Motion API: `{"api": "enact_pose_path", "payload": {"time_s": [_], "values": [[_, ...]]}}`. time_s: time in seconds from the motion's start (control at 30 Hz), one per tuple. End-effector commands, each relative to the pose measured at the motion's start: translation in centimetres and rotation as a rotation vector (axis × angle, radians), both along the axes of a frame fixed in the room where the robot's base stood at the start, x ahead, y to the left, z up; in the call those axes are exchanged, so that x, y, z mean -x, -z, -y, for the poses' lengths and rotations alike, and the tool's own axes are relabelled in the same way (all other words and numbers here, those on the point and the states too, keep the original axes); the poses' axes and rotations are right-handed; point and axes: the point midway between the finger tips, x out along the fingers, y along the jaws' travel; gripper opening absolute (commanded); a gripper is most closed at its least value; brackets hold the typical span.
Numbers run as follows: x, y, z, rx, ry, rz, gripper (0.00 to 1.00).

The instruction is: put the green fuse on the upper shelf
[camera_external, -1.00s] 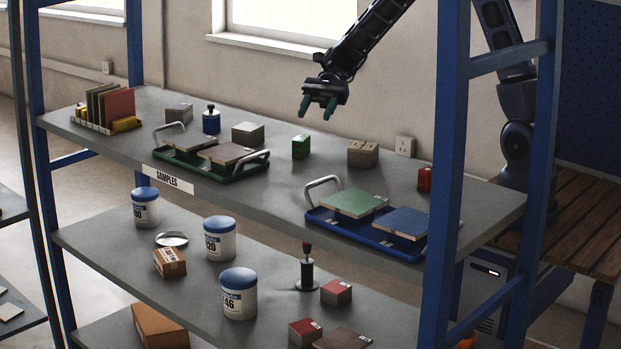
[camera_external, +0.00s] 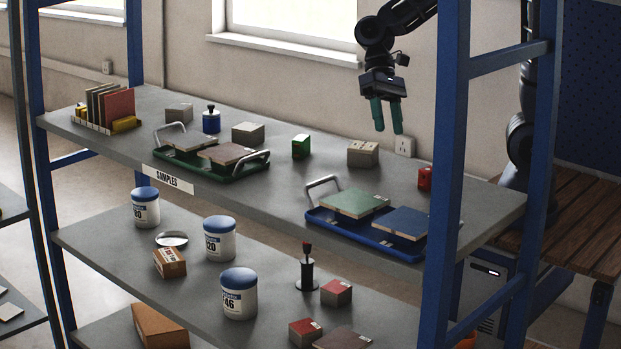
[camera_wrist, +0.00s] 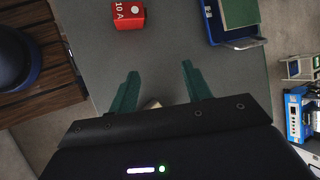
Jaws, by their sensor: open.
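A small green block (camera_external: 301,147), apparently the green fuse, stands on the upper shelf (camera_external: 330,170), near its middle. It is not in the wrist view. My gripper (camera_external: 388,128) is open and empty, fingers pointing down, above the back of the upper shelf and well to the right of the green fuse. In the wrist view my gripper's two fingers (camera_wrist: 160,75) are apart with bare shelf between their tips. A red fuse (camera_external: 424,178) stands farther right on this shelf. In the wrist view the red fuse (camera_wrist: 128,16) reads "10 A".
A beige block (camera_external: 362,154) is just left of and below my fingers. A blue tray (camera_external: 330,222) with green and blue tiles lies at the front right. A green tray (camera_external: 215,176) with tiles lies left. A blue rack post (camera_external: 447,180) rises at the right front.

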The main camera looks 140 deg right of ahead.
Motion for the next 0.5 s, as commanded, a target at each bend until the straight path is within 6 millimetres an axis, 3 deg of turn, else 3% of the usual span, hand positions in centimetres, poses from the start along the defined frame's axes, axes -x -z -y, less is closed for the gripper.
{"api": "enact_pose_path", "payload": {"time_s": [0.2,0.5], "values": [[1.3,-1.6,-5.6,0.178,-0.251,0.021,0.49],[4.3,-3.5,-11.6,0.408,-0.586,0.082,0.49]]}}
